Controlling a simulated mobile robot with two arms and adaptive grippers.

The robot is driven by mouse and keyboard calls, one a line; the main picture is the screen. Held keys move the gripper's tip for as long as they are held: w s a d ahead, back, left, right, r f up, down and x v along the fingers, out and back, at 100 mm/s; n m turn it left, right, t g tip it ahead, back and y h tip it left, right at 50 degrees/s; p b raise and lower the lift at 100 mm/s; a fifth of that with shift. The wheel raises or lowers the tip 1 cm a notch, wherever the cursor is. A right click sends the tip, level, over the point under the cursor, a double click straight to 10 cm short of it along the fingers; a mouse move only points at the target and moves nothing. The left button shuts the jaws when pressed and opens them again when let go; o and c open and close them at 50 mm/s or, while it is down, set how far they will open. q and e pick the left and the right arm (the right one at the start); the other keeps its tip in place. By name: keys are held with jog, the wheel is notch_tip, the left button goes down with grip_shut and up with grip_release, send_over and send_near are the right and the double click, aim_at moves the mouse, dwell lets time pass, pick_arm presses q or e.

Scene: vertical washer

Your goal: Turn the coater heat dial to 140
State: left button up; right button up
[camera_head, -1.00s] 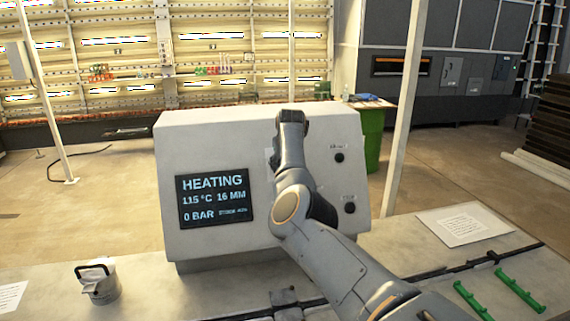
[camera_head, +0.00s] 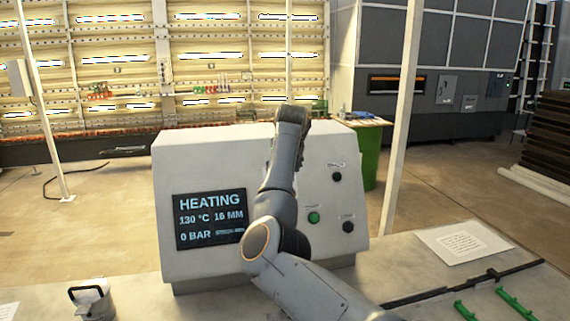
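The coater's grey control box (camera_head: 215,155) stands on the bench. Its dark screen (camera_head: 210,218) reads "HEATING", 130 °C, 16 MM and 0 BAR. My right arm (camera_head: 280,180) comes in from the lower right and reaches up across the middle of the box's front. Its gripper fingers are hidden behind my own arm, so I cannot see what they touch. The heat dial cannot be picked out; part of the panel is behind my arm. A green button (camera_head: 314,217) shows right of the arm. My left gripper is not in view.
Two dark round controls (camera_head: 337,177) (camera_head: 347,227) sit on the panel's right side, labels unreadable. A metal jug (camera_head: 92,300) stands at the front left. A paper sheet (camera_head: 460,242) and green handles (camera_head: 515,303) lie on the right. A thin white post (camera_head: 403,130) rises behind.

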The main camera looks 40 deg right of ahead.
jog(key=shift+v, duration=1.65)
jog(key=shift+f, duration=0.15)
